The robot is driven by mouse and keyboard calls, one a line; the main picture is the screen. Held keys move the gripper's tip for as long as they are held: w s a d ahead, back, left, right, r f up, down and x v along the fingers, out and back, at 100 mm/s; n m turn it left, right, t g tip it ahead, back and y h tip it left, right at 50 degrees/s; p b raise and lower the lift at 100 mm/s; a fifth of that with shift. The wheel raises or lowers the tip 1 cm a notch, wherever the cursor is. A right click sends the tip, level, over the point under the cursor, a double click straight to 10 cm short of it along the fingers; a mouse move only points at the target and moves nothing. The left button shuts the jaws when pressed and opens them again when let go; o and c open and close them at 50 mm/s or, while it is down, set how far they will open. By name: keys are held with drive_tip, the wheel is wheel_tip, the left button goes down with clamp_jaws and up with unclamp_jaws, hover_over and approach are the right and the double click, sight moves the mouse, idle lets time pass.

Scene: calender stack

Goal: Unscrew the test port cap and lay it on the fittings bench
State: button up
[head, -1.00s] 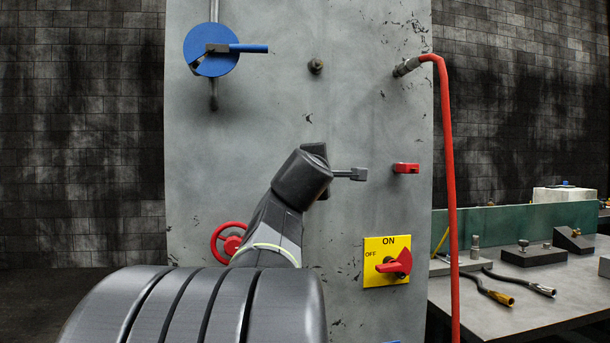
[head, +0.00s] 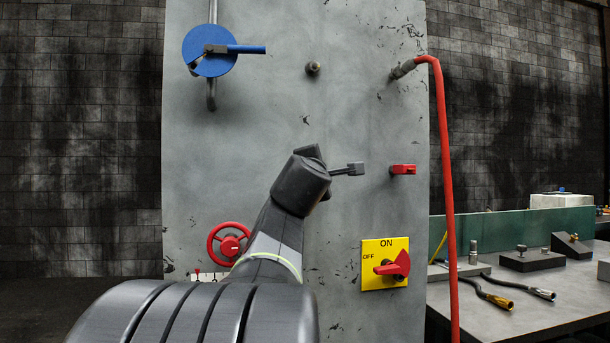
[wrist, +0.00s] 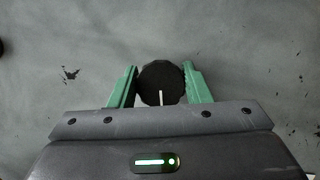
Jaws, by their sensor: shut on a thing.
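In the wrist view the dark round test port cap (wrist: 161,80), with a white line on it, sits between the green fingers of my gripper (wrist: 161,88). The fingers are shut on its two sides. The grey panel fills the view behind it; I cannot tell whether the cap still touches its port. In the head view my arm hides the cap and fingers. The fittings bench (head: 575,288) stands to the right of the panel.
The panel (head: 250,130) carries a blue valve disc (head: 203,64), a small fitting (head: 313,68), a red tag-like handle (head: 403,169), a red handwheel (head: 229,244) and a yellow switch plate (head: 372,280). A red hose (head: 447,180) hangs before the bench. Blocks and cable ends lie on the bench.

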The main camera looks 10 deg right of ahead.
drive_tip(key=shift+n+t+b, duration=0.3)
drive_tip(key=shift+n+b, duration=0.3)
drive_tip(key=shift+b, duration=0.15)
drive_tip(key=shift+r+n+b, duration=0.1)
drive_tip(key=shift+n+b, duration=0.35)
drive_tip(key=shift+n, duration=0.15)
drive_tip(key=shift+n+t+b, duration=0.4)
drive_tip(key=shift+b, duration=0.15)
drive_tip(key=shift+n+y+b, duration=0.3)
drive_tip(key=shift+n+b, duration=0.1)
drive_tip(key=shift+n, duration=0.1)
drive_tip(key=shift+t, duration=0.3)
drive_tip(key=shift+n, duration=0.4)
drive_tip(key=o, duration=1.1)
